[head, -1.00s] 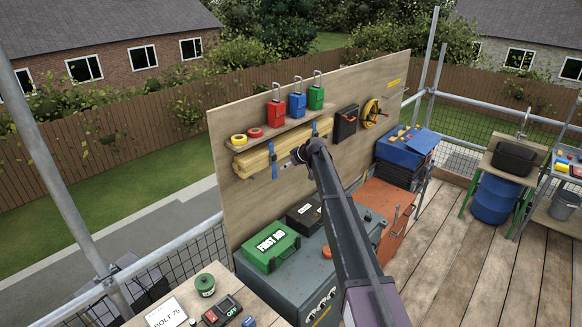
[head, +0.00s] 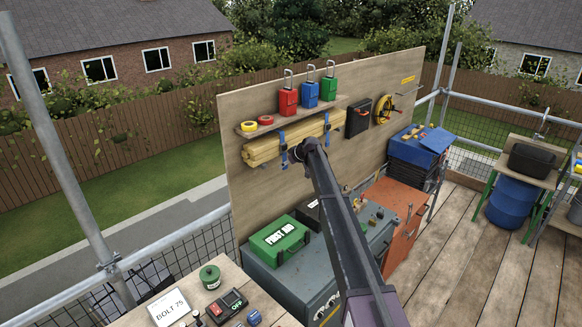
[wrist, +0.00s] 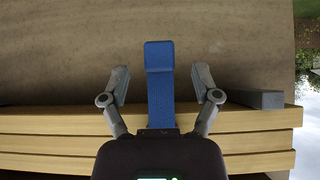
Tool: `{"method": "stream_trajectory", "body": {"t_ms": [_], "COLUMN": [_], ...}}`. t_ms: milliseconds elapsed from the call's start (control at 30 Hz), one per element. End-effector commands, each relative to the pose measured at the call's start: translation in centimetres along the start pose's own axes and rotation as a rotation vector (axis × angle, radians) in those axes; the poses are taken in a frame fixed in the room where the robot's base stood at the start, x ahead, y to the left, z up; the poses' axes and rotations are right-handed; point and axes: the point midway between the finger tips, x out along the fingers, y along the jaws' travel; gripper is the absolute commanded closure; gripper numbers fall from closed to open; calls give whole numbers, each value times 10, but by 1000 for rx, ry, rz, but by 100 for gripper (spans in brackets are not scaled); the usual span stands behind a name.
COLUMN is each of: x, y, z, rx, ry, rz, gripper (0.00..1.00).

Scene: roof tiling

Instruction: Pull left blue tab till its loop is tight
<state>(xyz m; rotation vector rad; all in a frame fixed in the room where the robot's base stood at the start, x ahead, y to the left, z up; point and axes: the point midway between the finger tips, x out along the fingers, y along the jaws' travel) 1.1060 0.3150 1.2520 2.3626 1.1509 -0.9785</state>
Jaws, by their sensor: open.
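The left blue tab (wrist: 159,57) stands between my gripper's fingers (wrist: 161,82) in the wrist view, with a gap on both sides. My gripper is open and not touching it. The wrist picture appears upside down, so the tab points up there. In the head view, the left blue strap (head: 284,153) wraps the bundle of yellow battens (head: 263,150) near its left end, just left of my gripper (head: 297,152). The right blue strap (head: 327,128) is farther along the bundle. My palm hides the tab's base, and loop slack cannot be told.
The bundle hangs on a plywood board (head: 232,115) below a shelf (head: 300,112) with tape rolls and red, blue and green cases. A grey piece (wrist: 258,98) sticks out beside the tab in the wrist view. A green first aid box (head: 279,243) sits on a grey chest below.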

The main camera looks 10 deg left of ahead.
Motion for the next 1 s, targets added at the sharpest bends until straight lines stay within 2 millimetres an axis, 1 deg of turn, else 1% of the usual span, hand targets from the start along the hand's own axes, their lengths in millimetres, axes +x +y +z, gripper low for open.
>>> {"method": "stream_trajectory", "body": {"t_ms": [33, 200, 633, 667, 700, 767, 800, 867, 900, 933, 1000], "x": [7, 16, 18, 18, 18, 18, 18, 18, 18, 18, 18], "y": [1, 0, -1, -1, -1, -1, -1, -1, -1, -1, -1], "z": [1, 1, 0, 0, 0, 0, 0, 0, 0, -1, -1], "rx": [0, -1, 0, 0, 0, 0, 0, 0, 0, 0, 0], "ry": [0, 0, 0, 0, 0, 0, 0, 0, 0, 0, 0], "rz": [0, 0, -1, -1, -1, -1, -1, -1, -1, -1, -2], "gripper": [20, 20, 20, 26, 38, 56, 68, 85, 97, 100, 100]}}
